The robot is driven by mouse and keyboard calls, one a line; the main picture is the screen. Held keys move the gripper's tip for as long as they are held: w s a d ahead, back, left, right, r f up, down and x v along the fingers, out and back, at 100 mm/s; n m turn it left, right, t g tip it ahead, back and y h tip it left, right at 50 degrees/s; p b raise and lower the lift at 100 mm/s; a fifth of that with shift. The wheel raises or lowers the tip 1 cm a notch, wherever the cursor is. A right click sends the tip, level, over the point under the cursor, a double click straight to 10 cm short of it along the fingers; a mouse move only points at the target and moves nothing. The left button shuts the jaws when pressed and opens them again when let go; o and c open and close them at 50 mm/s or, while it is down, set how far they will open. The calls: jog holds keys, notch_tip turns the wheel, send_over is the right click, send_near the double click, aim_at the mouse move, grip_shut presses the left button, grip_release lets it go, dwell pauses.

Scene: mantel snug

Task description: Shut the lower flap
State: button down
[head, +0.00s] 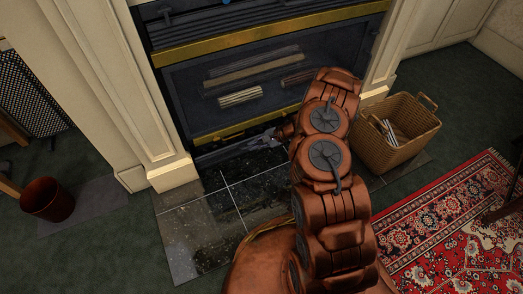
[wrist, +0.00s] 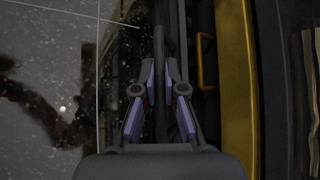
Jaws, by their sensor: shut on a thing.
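The lower flap (head: 218,155) is a dark, narrow panel low on the fireplace, under the gold strip and just above the tiled hearth. My gripper (head: 258,142) reaches it from the right, and my arm hides the flap's right part. In the wrist view my gripper (wrist: 160,75) has its two purple-padded fingers closed about a thin dark edge, which looks like the flap's edge (wrist: 160,35). The flap seems to stand out a little from the fireplace front; its exact angle is hard to tell.
A gold strip (wrist: 237,80) with a small gold handle (wrist: 204,60) runs above the flap. The glossy dark hearth (head: 200,230) is clear in front. A wicker basket (head: 405,150) stands right, a red-brown bin (head: 47,200) left, and a patterned red rug (head: 450,235) lies front right.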

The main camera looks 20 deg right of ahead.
aim_at(250, 139)
jog(key=shift+w+a+r, duration=0.1)
jog(key=shift+w+r, duration=0.35)
jog(key=shift+w, duration=0.4)
jog(key=shift+w+a+r, duration=0.15)
jog(key=shift+w+r, duration=0.35)
jog(key=shift+w, duration=0.35)
jog(key=shift+w+a+r, duration=0.1)
jog(key=shift+w+r, duration=0.35)
jog(key=shift+w, duration=0.4)
jog(key=c, duration=1.2)
grip_release()
jog(key=shift+d, duration=0.1)
jog(key=shift+c, duration=0.2)
jog(key=v, duration=1.2)
jog(key=shift+d, duration=0.1)
